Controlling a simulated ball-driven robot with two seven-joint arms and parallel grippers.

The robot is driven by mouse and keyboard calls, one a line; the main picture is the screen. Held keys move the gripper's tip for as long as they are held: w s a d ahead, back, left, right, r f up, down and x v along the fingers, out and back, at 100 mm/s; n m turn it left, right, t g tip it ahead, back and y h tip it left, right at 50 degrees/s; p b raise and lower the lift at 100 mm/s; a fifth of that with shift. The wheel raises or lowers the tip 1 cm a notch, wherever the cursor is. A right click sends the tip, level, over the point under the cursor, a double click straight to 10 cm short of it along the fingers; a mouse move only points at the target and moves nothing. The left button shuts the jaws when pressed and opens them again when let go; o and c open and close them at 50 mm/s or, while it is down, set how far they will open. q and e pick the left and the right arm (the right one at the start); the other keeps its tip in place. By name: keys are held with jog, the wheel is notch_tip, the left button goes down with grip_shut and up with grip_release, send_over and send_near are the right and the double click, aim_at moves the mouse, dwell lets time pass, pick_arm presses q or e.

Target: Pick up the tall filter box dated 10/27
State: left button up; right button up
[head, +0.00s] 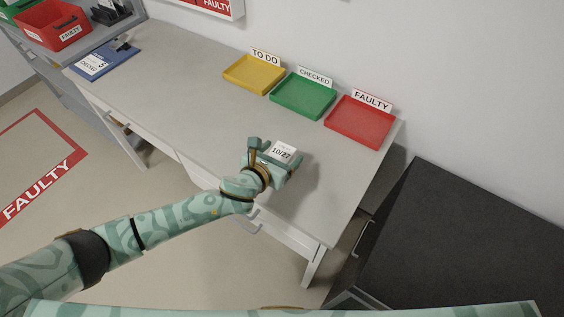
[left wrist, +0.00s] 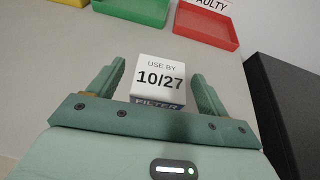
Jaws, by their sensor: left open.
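The filter box (head: 283,151) is white, with a label that reads 10/27, and stands on the grey table. In the left wrist view the box (left wrist: 158,76) shows "USE BY 10/27" on its top and "FILTER" on the side below, partly hidden by my gripper. My left gripper (head: 272,156) is at the box. In the left wrist view its open fingers (left wrist: 160,85) are on either side of the box, with a gap visible at each side. My right gripper is not in view.
A yellow TO DO tray (head: 238,82), a green CHECKED tray (head: 284,103) and a red FAULTY tray (head: 341,130) stand along the wall, all empty. A blue clipboard (head: 122,53) lies at the far left. A black-topped unit (head: 470,240) is at right. The table's middle is clear.

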pick_arm(q)
jog(key=shift+w+d+f, duration=0.25)
jog(key=shift+w, duration=0.2)
jog(key=shift+s+r, duration=0.1)
jog(key=shift+c, duration=0.6)
jog(key=c, duration=0.9)
jog(key=shift+c, duration=0.2)
